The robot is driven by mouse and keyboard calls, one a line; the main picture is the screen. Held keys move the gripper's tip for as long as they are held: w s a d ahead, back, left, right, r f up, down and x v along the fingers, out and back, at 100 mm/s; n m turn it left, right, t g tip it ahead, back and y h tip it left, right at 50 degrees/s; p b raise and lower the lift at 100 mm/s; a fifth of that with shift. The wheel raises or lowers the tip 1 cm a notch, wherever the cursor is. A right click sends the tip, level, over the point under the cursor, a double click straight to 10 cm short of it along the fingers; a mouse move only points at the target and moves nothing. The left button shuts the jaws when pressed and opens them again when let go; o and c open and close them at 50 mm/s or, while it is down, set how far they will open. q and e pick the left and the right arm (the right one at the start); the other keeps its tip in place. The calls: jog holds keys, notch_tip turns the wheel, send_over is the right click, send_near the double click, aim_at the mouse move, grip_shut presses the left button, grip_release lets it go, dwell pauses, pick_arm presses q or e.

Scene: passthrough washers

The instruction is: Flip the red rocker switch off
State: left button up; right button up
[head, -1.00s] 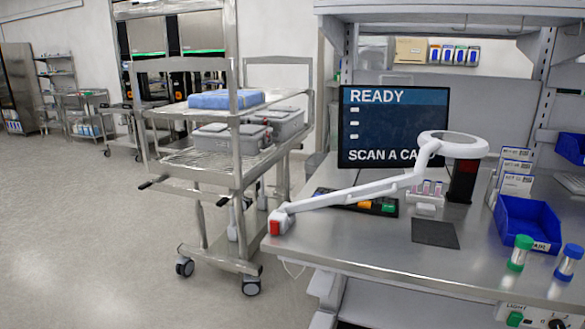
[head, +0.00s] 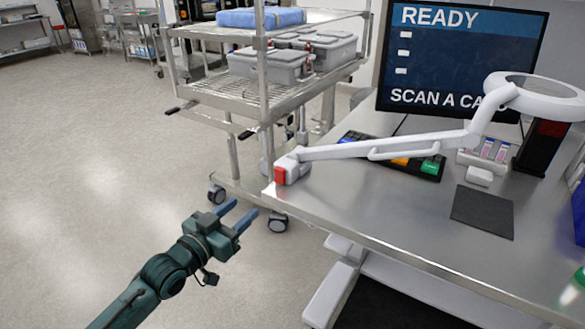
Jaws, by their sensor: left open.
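The red rocker switch (head: 280,174) is on the end of a white clamp base (head: 295,165) at the left corner of the steel bench. A white lamp arm (head: 390,147) runs from that base to a ring-shaped lamp head (head: 535,92). Which way the rocker is pressed is too small to tell. My left gripper (head: 239,214) is open and empty, with blue fingertips pointing up and right. In the picture it is below and left of the switch, apart from it, over the floor beside the bench. My right gripper is out of view.
The steel bench (head: 390,210) carries a monitor (head: 460,60), a dark pad (head: 482,212), a keypad with coloured keys (head: 400,163) and a small tube rack (head: 486,155). A wheeled cart (head: 237,92) with grey boxes stands behind the corner. Floor at left is clear.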

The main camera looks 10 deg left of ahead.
aim_at(278, 171)
pick_arm(q)
jog(key=x, duration=0.4)
jog(key=r+x, duration=0.1)
jog(key=x, duration=0.9)
jog(key=shift+a+r, duration=0.15)
jog(key=shift+a, duration=0.05)
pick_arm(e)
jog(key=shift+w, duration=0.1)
pick_arm(q)
jog(key=shift+c, duration=0.3)
